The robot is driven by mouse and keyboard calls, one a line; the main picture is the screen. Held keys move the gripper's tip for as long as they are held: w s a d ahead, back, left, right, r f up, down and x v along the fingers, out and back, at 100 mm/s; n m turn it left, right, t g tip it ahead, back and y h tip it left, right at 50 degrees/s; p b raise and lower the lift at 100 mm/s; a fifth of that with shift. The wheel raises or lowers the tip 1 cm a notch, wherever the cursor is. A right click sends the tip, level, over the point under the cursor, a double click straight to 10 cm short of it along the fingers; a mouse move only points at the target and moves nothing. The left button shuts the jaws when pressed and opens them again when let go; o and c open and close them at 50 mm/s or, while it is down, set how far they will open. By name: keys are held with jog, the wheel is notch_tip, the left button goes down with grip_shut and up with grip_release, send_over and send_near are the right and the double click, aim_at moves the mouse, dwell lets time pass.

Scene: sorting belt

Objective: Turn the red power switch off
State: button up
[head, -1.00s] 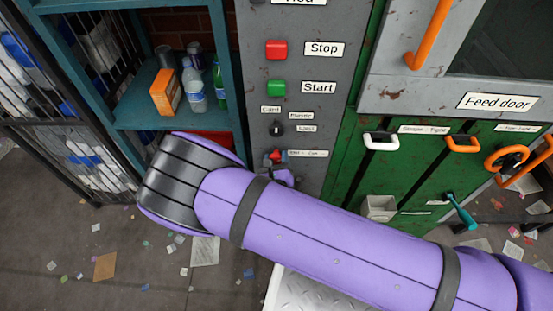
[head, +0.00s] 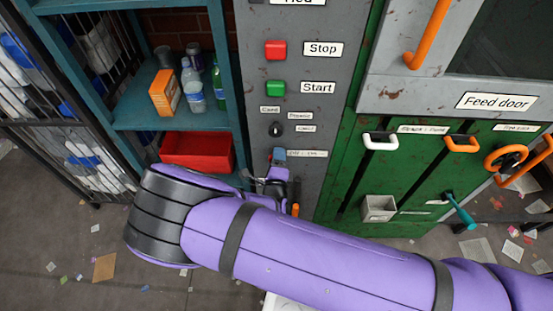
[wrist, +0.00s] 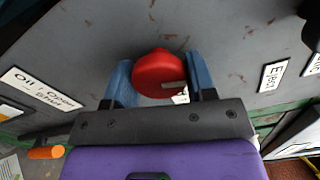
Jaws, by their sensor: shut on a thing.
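The red power switch (wrist: 158,80) is a round red knob on the grey panel. In the wrist view it sits between the two blue fingers of my gripper (wrist: 160,68), which are shut on it from both sides. In the head view my gripper (head: 279,158) is at the lower part of the panel, just left of a small white label (head: 307,154) whose text is too small to read surely. The knob is hidden there behind the gripper. The direction its handle points cannot be told.
Above on the panel are a black selector knob (head: 275,129), a green start button (head: 276,87) and a red stop button (head: 275,50). A teal shelf (head: 150,112) with bottles and a red bin (head: 196,150) stands left. Green cabinet handles (head: 381,141) are right.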

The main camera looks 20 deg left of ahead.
jog(key=shift+n, duration=1.3)
jog(key=shift+s+n, duration=0.1)
jog(key=shift+n, duration=0.2)
jog(key=o, duration=0.9)
